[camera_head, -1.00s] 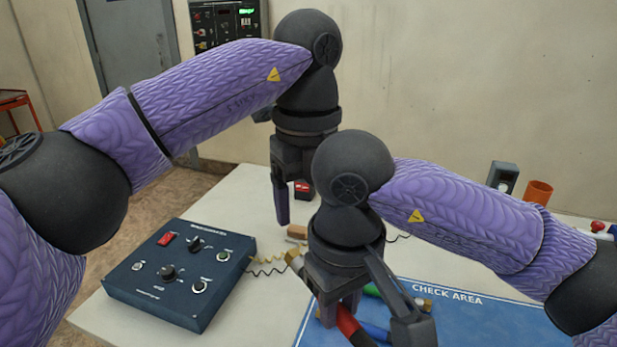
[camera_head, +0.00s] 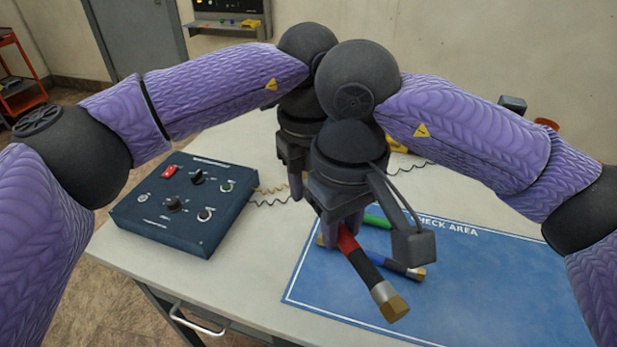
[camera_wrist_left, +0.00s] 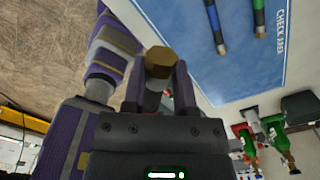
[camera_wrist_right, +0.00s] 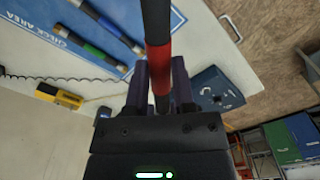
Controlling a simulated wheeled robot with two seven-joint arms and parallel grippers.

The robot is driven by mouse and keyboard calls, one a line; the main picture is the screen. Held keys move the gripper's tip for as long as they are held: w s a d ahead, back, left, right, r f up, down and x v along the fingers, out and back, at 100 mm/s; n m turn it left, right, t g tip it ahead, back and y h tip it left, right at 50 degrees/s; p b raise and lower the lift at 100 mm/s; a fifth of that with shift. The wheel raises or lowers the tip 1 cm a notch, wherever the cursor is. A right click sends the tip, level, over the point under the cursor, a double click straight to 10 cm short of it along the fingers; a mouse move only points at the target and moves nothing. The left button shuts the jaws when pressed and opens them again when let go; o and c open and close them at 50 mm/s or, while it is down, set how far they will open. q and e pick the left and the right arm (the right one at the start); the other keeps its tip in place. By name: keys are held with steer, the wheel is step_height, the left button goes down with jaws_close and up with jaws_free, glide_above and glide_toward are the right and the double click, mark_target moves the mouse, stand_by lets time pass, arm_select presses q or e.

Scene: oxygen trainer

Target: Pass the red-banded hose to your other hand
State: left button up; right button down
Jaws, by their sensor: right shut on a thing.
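The red-banded hose is black with a red band (camera_head: 348,240) and a brass end (camera_head: 390,302) that points toward the front right. My right gripper (camera_head: 342,222) is shut on it at the red band, above the blue mat; the band also shows between the fingers in the right wrist view (camera_wrist_right: 160,68). My left gripper (camera_head: 296,183) is behind the right one, mostly hidden in the head view. In the left wrist view its fingers (camera_wrist_left: 159,85) stand apart, with the hose's other brass end (camera_wrist_left: 160,58) between them. Contact there cannot be told.
A blue check-area mat (camera_head: 470,285) lies on the table, with a blue hose (camera_head: 400,267) and a green hose (camera_head: 377,221) on it. A dark blue control box (camera_head: 185,205) stands to the left. The mat's right part is clear.

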mark_target(341, 229)
arm_select(q)
steer(key=shift+d, duration=0.1)
jaws_close()
arm_select(e)
steer(key=shift+a, duration=0.1)
steer(key=shift+c, duration=1.9)
jaws_free()
step_height(341, 229, up, 12)
